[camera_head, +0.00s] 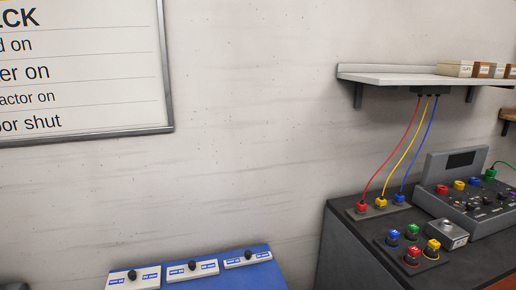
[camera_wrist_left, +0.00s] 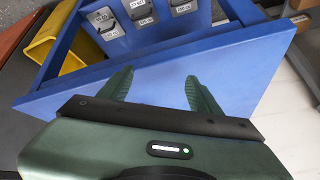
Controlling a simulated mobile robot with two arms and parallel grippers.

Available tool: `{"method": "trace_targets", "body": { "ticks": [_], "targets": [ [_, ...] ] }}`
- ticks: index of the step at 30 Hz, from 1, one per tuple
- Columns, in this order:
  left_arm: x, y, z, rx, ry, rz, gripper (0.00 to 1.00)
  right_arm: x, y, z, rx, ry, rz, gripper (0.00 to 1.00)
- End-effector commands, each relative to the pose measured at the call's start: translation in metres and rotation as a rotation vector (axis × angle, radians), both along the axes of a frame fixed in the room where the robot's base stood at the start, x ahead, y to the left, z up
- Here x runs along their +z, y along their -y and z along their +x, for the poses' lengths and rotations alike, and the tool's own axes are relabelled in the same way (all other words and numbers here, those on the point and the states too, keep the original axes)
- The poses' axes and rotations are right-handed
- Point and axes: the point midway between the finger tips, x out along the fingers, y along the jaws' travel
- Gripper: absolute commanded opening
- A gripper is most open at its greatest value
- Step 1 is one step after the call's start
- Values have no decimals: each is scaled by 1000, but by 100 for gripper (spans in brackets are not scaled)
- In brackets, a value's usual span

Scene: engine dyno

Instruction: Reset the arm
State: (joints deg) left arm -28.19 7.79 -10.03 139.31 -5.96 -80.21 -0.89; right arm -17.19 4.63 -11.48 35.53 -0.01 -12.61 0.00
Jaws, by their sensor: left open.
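My left gripper (camera_wrist_left: 153,90) shows in the left wrist view, its two green ribbed fingers apart with nothing between them. It is over the blue cabinet or cart top (camera_wrist_left: 240,62). No part of either arm shows in the head view. My right gripper is in neither view.
In the head view, a blue surface (camera_head: 222,277) holds a row of white switch plates with black knobs. A dark bench (camera_head: 345,235) at right carries plugs and a grey console (camera_head: 470,205). Red, yellow and blue cables hang from a shelf (camera_head: 400,80). A yellow bin (camera_wrist_left: 50,50) is beside the blue cabinet.

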Motion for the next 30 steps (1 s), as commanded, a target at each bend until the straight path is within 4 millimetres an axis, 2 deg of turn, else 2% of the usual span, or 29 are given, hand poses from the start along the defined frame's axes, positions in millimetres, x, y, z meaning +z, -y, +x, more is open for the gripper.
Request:
{"method": "trace_targets", "body": {
  "ticks": [1, 6, 9, 17, 20, 23, 26, 30],
  "targets": [
    [-6, -1, -18, 15, -60, -18, 63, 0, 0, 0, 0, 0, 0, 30],
    [-20, -2, -75, 54, -252, -73, 63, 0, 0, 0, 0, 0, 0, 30],
    [-50, -1, -62, 49, -252, -67, 63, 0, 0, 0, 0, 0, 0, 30],
    [-129, 2, -53, 45, -282, -63, 63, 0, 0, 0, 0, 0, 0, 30],
    [-169, 2, -55, 43, -299, -60, 63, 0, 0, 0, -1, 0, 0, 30],
    [-218, 2, -63, 40, -320, -58, 63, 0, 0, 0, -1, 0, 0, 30],
    [-270, -1, -80, 37, -343, -54, 63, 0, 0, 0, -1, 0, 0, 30],
    [-335, -5, -114, 31, -374, -49, 63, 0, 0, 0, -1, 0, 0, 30]
  ]
}}
